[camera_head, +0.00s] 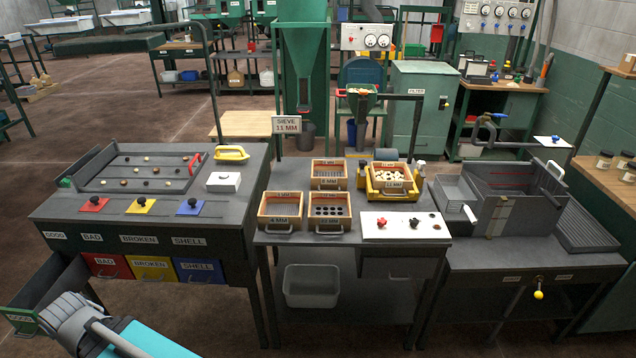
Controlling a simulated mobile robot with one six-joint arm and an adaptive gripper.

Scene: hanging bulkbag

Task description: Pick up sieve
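Several wooden-framed sieves with metal handles and labels stand on the middle table. One sieve (280,209) is at front left, labelled 4 MM. A sieve with large dark holes (329,210) is beside it on the right. Another sieve (328,174) is behind them. A sieve holding pale pieces (391,181) sits on a yellow shaker at the right; its label seems to read 11 MM. A sign (286,125) behind the table reads SIEVE 11 MM. My gripper (62,316) is at the lower left, well apart from the sieves; its fingers cannot be made out clearly.
The left sorting table (120,213) holds a tray and coloured plates. A right bench (520,248) carries a grey box. A clear bin (311,287) sits on the lower shelf.

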